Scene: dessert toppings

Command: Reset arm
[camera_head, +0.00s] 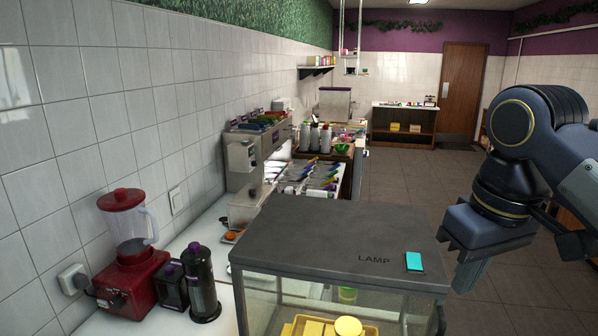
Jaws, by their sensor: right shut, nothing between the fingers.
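My right arm comes in from the right edge. My right gripper (468,278) points down, with its fingers shut and nothing held. It hangs just right of the grey-topped glass case (330,236) marked LAMP, close to the case's right edge; I cannot tell whether there is a gap. A small cyan panel (413,262) is on the case's top near the gripper. My left gripper is not in view.
A red blender (130,270) and a dark dispenser bottle (201,285) stand on the white counter at left. Yellow items (348,327) show inside the case. Topping trays (310,176) line the counter behind. The tiled floor (410,185) at right is open.

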